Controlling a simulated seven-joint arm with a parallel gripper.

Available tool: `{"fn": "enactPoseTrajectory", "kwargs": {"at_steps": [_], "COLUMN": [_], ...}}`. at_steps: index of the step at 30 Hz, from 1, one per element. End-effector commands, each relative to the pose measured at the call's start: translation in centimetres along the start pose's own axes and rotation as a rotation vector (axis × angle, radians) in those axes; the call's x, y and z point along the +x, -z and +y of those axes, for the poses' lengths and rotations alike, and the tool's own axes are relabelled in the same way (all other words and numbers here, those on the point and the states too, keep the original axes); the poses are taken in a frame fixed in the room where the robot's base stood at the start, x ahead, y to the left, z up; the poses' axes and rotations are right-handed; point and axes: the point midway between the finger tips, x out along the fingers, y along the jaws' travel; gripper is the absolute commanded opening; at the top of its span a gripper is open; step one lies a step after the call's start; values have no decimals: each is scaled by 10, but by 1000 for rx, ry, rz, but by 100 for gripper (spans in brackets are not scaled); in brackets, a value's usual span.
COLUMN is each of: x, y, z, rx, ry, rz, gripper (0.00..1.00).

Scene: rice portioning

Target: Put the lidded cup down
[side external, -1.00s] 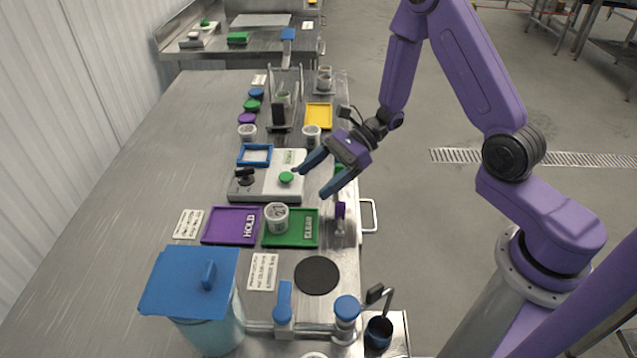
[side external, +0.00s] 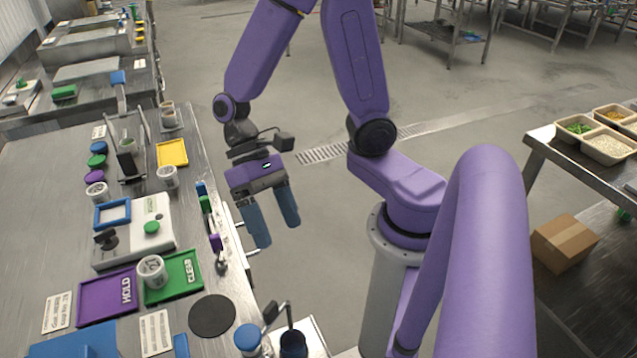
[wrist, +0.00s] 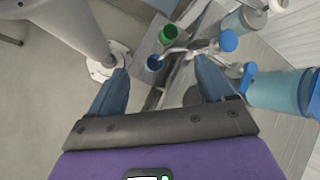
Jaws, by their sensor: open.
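A white lidded cup (side external: 151,271) with dark marking on its top stands upright in the left part of the green CLEAR tray (side external: 188,284), close to the purple HOLD tray (side external: 96,308). My gripper (side external: 277,233) is open and empty, pointing down beyond the table's right edge, well apart from the cup. In the wrist view my gripper's two blue fingers (wrist: 160,66) are spread with nothing between them. The cup does not show clearly in the wrist view.
A white scale (side external: 160,210) with a green button is behind the trays. More white cups (side external: 168,176) stand near the yellow tray (side external: 172,154). A black disc (side external: 212,315) lies in front. Blue-topped containers (wrist: 228,41) show in the wrist view. Floor lies under my gripper.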

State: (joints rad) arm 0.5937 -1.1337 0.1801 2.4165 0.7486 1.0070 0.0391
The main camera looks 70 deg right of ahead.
Motion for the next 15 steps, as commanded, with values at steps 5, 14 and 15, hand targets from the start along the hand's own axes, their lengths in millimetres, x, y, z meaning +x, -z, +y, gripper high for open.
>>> {"fn": "enactPoseTrajectory", "kwargs": {"at_steps": [5,14,15], "x": [-2,-18,-21], "y": [-33,-60,-63], "z": [26,54,55], "rx": [-347,-885,-940], "ry": [-221,-519,-545], "rz": [80,242,261], "gripper": [82,82,82]}}
